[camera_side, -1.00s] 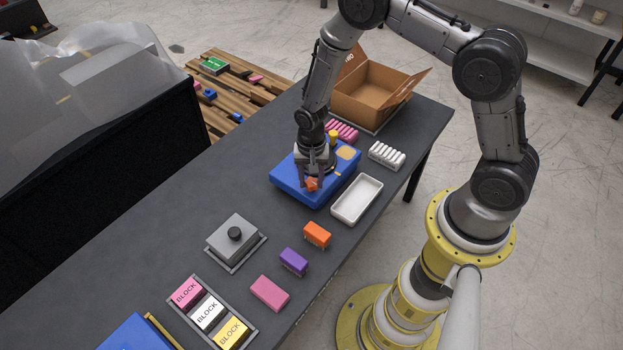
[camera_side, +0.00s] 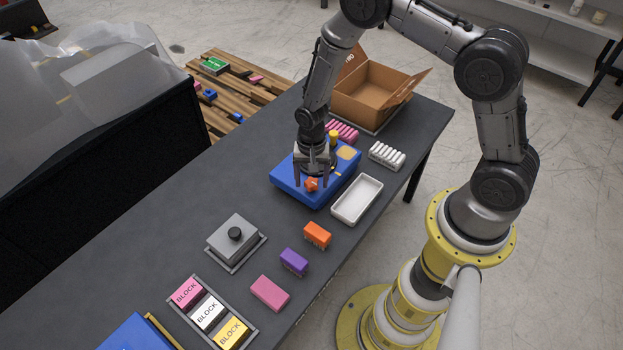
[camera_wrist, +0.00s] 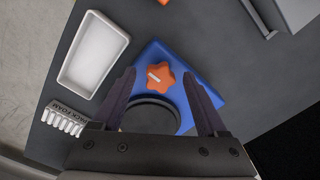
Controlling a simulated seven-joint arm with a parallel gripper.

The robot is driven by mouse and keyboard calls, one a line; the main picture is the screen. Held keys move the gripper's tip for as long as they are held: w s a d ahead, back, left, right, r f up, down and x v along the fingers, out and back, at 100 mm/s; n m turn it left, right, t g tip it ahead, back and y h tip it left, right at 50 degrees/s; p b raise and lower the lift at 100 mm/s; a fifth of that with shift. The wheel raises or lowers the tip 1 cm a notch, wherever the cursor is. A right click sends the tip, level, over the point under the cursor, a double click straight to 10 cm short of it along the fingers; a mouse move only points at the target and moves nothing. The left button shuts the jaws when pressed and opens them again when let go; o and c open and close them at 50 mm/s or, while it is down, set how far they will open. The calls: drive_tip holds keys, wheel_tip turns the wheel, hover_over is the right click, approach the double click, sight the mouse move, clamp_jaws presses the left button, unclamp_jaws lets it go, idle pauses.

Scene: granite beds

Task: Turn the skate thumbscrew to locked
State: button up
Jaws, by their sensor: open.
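The skate thumbscrew, an orange lobed knob (camera_side: 311,185) with a pale pointer mark, sits on the blue skate box (camera_side: 287,184). In the wrist view the orange knob (camera_wrist: 161,75) lies between and just beyond the two fingertips, with blue surface (camera_wrist: 208,85) around it. My gripper (camera_side: 314,180) is open above the box, fingers spread on either side of the knob. In the wrist view my gripper (camera_wrist: 163,76) shows a clear gap on both sides of the knob. Any lock marking is hidden or too small to read.
A white tray (camera_side: 358,217) stands right beside the blue box. A white ribbed block (camera_side: 387,155) and a cardboard box (camera_side: 365,113) are further back. Orange (camera_side: 317,234), purple (camera_side: 293,262) and pink (camera_side: 269,293) blocks lie in front. A grey fixture (camera_side: 234,239) stands at left.

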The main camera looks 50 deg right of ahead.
wheel_tip(320, 180, up, 14)
drive_tip(key=shift+f, duration=0.2)
idle(0.4)
wheel_tip(320, 180, up, 11)
drive_tip(key=t, duration=0.3)
hover_over(311, 183)
drive_tip(key=w, duration=0.1)
drive_tip(key=s+r+n+t, duration=0.2)
drive_tip(key=s+r, duration=0.4)
drive_tip(key=r, duration=0.5)
drive_tip(key=s+n, duration=0.9)
drive_tip(key=s, duration=0.8)
drive_tip(key=shift+d+r+t, duration=0.3)
